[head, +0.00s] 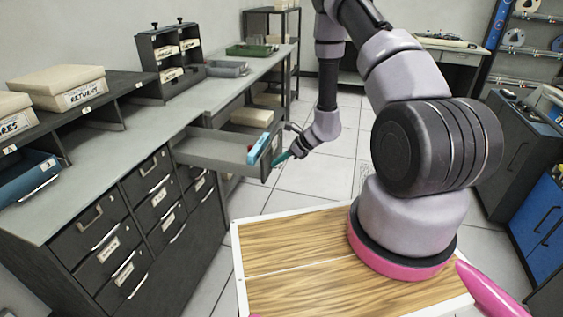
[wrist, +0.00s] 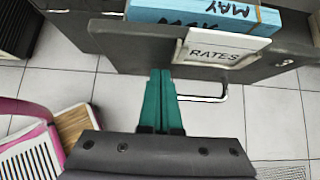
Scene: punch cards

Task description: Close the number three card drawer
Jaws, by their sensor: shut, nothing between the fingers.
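One card drawer (head: 213,149) stands pulled out from the grey cabinet under the counter. In the wrist view its front panel (wrist: 135,48) bears a label (wrist: 215,55) reading "RATES", and a wire handle (wrist: 222,93) sticks out below it. No number three can be read on it. A blue pack of cards (head: 259,148) marked "MAY" is inside, against the front; it also shows in the wrist view (wrist: 205,14). My gripper (head: 283,159) is shut and empty, its green fingers (wrist: 160,75) at the drawer's front beside the handle. Whether they touch the panel is unclear.
Several shut drawers (head: 112,242) with handles fill the cabinet at left. Open tiled floor (head: 330,172) lies in front of the drawer.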

